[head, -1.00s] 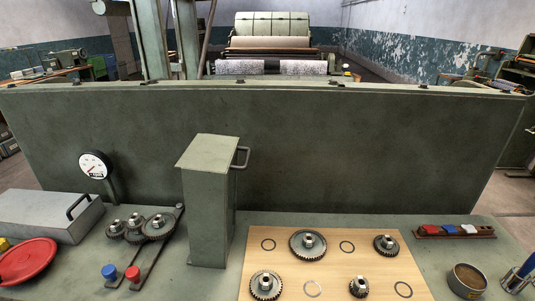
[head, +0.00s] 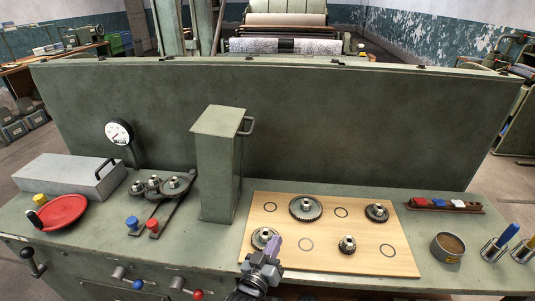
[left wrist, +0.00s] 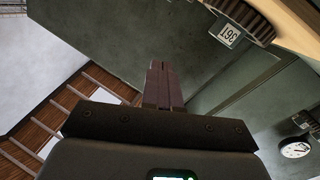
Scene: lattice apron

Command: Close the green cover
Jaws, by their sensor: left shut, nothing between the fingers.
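The green cover (head: 218,165) is a tall, narrow green box standing upright on the green bench, with a flat top and a bar handle (head: 249,125) on its upper right side. Gears on a bracket (head: 160,186) sit exposed to its left. My left gripper (head: 275,246) is at the bottom middle of the head view, in front of the cover and to its right, over the front left of the board. It is apart from the cover. Its fingers show closed together and empty in the left wrist view (left wrist: 162,84). My right gripper is not in view.
A tan board (head: 330,258) with several gears and rings lies right of the cover. A grey box (head: 70,178), a red dish (head: 62,212) and a dial gauge (head: 118,134) stand left. A high green panel (head: 350,125) backs the bench. A tin (head: 448,247) stands right.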

